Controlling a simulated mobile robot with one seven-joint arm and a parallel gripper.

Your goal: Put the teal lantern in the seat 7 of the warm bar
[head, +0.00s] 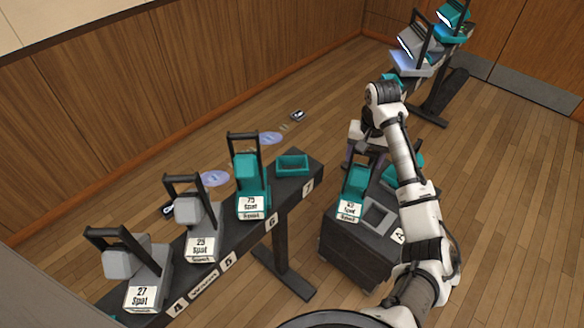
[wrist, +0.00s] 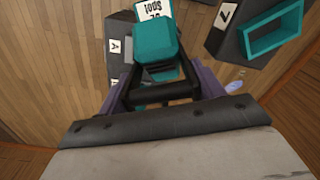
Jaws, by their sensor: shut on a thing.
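A teal lantern (head: 355,184) with a white number label is at the left side of the dark cart, and also shows in the wrist view (wrist: 156,44). My gripper (head: 352,158) is above it. In the wrist view my gripper (wrist: 163,94) is shut on the lantern's black handle. I cannot tell whether the lantern's base touches the cart. Seat 7 (head: 292,163) is an empty teal-rimmed tray at the right end of the dark warm bar (head: 235,233), left of the cart. It also shows in the wrist view (wrist: 273,42).
Seat 6 holds another teal lantern (head: 249,180). Grey lanterns stand in seat 5 (head: 203,230) and seat 4 (head: 147,275). The dark cart (head: 357,257) has an empty grey tray (head: 377,216); my arm partly hides its back. Another lantern stand (head: 437,105) is at the back right.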

